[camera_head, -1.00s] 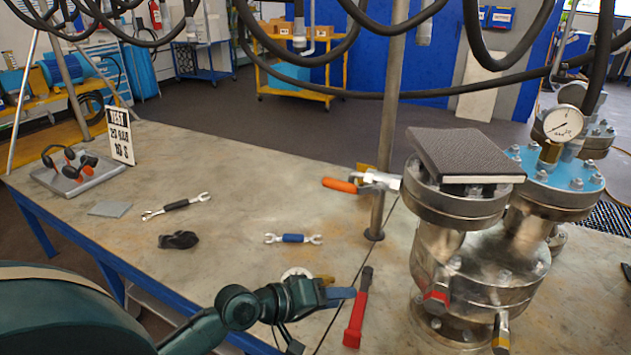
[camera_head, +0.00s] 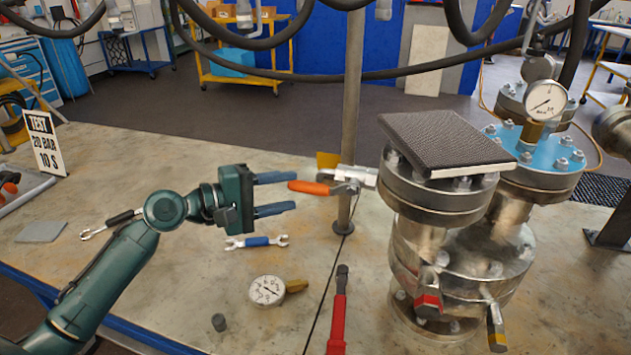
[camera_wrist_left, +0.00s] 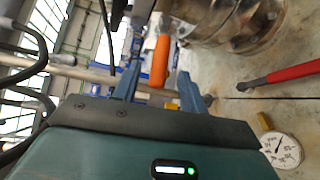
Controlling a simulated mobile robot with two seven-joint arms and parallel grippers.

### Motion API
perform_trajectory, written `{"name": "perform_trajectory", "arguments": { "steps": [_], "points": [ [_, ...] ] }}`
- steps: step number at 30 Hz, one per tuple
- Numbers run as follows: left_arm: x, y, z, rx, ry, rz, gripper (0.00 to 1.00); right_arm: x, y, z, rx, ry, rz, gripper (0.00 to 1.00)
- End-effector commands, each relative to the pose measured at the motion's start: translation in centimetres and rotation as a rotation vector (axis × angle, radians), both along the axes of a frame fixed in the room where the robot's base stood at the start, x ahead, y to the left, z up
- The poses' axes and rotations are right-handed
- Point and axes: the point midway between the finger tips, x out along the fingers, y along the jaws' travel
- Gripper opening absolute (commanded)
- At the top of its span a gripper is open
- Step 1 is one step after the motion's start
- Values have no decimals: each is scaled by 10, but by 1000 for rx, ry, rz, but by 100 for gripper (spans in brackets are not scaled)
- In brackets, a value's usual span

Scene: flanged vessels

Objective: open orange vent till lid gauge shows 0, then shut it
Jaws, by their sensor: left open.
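The orange vent handle (camera_head: 309,187) sticks out to the left from a silver valve (camera_head: 350,177) beside the vessel (camera_head: 455,235). My left gripper (camera_head: 285,193) is open, with its two blue fingers pointing right at the handle. The handle's tip lies just at the fingertips in the head view. In the left wrist view the orange handle (camera_wrist_left: 160,62) shows between the open fingers. The lid gauge (camera_head: 545,101) stands on the blue lid (camera_head: 545,155); its needle points to the lower left, and the numbers are too small to read. My right gripper is not in view.
A loose gauge (camera_head: 268,290), a blue-gripped wrench (camera_head: 257,241) and a red-handled tool (camera_head: 338,320) lie on the table. A dark textured book-like slab (camera_head: 440,140) rests on the front flange. A pole (camera_head: 352,110) stands close behind the valve. A "TEST 20 BAR 10 S" sign (camera_head: 44,142) is at left.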

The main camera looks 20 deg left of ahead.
Motion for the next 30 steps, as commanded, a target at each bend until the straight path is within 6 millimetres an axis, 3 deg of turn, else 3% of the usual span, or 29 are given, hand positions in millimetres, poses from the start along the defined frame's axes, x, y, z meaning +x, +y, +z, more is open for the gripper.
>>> {"name": "perform_trajectory", "arguments": {
  "steps": [6, 12, 24, 30],
  "points": [
    [30, -33, -3, -4, -2, 1, 43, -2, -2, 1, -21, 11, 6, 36],
    [46, -50, -9, -1, -1, 1, 43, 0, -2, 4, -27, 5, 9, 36],
    [50, -54, -11, 2, 0, 1, 42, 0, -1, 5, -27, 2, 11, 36],
    [50, -54, -11, 2, 0, 1, 25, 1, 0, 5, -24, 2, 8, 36]
  ]
}}
